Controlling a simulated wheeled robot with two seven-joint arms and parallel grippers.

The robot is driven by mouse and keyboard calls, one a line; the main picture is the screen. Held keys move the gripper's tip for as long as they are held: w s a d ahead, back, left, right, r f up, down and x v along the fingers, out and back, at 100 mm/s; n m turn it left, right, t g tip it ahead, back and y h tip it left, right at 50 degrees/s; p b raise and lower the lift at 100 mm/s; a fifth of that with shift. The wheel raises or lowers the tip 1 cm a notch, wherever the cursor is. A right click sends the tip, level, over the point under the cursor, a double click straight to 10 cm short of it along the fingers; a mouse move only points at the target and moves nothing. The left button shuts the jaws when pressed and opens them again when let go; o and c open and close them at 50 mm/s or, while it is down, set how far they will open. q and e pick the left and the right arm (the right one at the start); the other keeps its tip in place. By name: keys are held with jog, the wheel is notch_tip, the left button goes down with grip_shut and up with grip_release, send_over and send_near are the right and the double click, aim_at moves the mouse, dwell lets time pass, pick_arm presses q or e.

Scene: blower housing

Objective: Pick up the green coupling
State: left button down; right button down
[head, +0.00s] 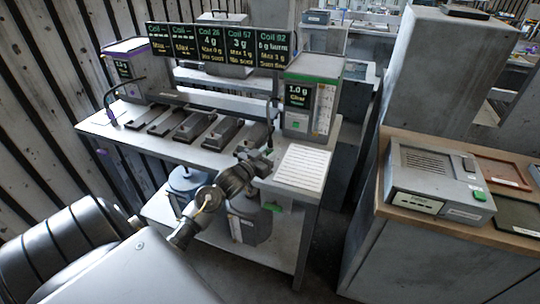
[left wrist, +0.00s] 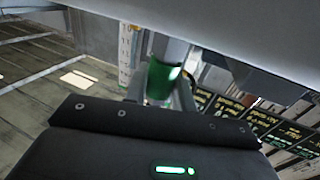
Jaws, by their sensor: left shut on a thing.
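The green coupling (left wrist: 160,82) shows in the left wrist view as a short green cylinder below a grey cylindrical part, between the fingers of my left gripper (left wrist: 162,92). The gripper is shut on it. In the head view my left gripper (head: 258,161) is at the front edge of the grey workbench (head: 215,160), left of a white lined sheet (head: 303,167). The coupling cannot be made out there; my gripper and wrist seem to hide it. My right gripper is in neither view.
Several dark flat blocks (head: 194,128) lie in a row on the bench below a row of coil signs (head: 220,45). A grey unit with a "1.0 g" display (head: 299,95) stands at the bench's right end. A wooden-topped counter to the right bears a grey device (head: 440,185).

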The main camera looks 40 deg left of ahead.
aim_at(270, 148)
pick_arm(q)
jog(key=shift+r, duration=0.2)
jog(key=shift+r, duration=0.25)
notch_tip(270, 148, up, 2)
jog(key=shift+r+b, duration=0.15)
jog(key=shift+b, duration=0.4)
jog(key=s+a+r, duration=0.6)
jog(key=s+r, duration=0.4)
jog(key=s, duration=0.2)
jog(key=shift+s, duration=0.3)
jog(key=shift+a, duration=0.1)
